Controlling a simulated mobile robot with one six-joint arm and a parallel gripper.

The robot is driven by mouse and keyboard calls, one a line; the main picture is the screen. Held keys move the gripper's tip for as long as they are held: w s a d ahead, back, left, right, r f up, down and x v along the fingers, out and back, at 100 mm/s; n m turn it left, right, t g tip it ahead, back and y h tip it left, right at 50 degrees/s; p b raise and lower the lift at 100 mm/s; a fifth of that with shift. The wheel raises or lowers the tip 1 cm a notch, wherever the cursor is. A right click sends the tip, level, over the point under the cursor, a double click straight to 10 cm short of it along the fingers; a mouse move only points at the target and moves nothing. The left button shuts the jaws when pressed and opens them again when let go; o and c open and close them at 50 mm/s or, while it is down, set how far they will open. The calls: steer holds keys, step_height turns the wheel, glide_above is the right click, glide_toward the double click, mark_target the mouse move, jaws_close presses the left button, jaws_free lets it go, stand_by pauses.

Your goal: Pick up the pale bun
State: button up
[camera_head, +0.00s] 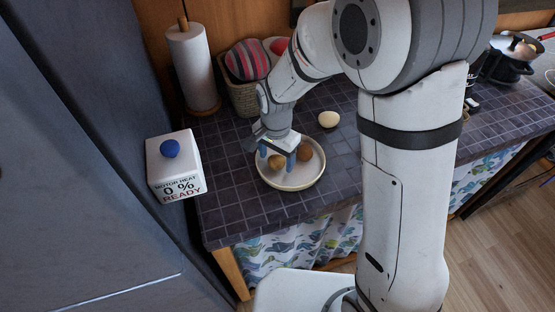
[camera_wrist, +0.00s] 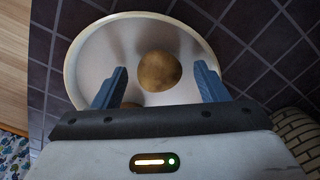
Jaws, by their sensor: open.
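A pale, cream-coloured round bun (camera_head: 328,119) lies on the dark tiled counter, just behind and right of a white round dish (camera_head: 291,185). A tan bun (camera_head: 277,162) and a browner bun (camera_head: 304,152) are in the dish. My gripper (camera_head: 278,157) points down over the left of the dish, its blue fingers apart near the tan bun. In the wrist view the open fingers (camera_wrist: 161,84) frame the dish (camera_wrist: 75,52). One brown bun (camera_wrist: 159,70) shows whole; another (camera_wrist: 131,105) is mostly hidden by my gripper. The pale bun is not seen there.
Behind the dish stand a paper towel roll (camera_head: 193,70) and a woven basket (camera_head: 242,98) with a striped item (camera_head: 247,60). Pots (camera_head: 510,55) stand at far right. Counter left of the dish is clear.

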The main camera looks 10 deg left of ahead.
steer(key=c, duration=1.1)
steer(key=shift+o, duration=0.2)
steer(key=shift+r, duration=0.1)
